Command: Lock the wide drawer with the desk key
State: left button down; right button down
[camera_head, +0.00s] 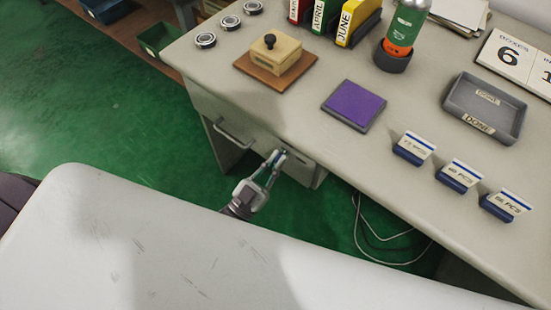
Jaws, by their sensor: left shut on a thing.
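The wide drawer (213,108) is in the desk front, below the near left part of the desktop. Its front looks closed, and a bar handle (236,133) sits on it. My left gripper (278,157) is at the desk front, to the right of the handle, with its fingertips close against the face. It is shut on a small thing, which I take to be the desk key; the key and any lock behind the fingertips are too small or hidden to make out. I cannot tell whether the key is inside a lock. My right gripper is not in view.
On the desktop (290,105) are a wooden block with a knob (275,55), a purple pad (354,104), a grey tray (455,105), several label stands and bearing rings (230,22). Cables (375,238) hang below the desk. Green floor (90,110) is free at left.

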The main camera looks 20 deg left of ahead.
pick_arm(q)
jog(key=shift+f+n, duration=0.1)
jog(key=shift+n, duration=0.5)
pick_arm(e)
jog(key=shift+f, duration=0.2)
pick_arm(q)
jog(key=shift+y, duration=0.4)
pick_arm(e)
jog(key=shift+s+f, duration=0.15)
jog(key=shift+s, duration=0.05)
pick_arm(q)
jog(key=c, duration=1.3)
grip_release()
jog(key=v, duration=1.2)
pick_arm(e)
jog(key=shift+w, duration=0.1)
pick_arm(q)
jog(key=shift+w+f, duration=0.1)
jog(key=shift+f, duration=0.1)
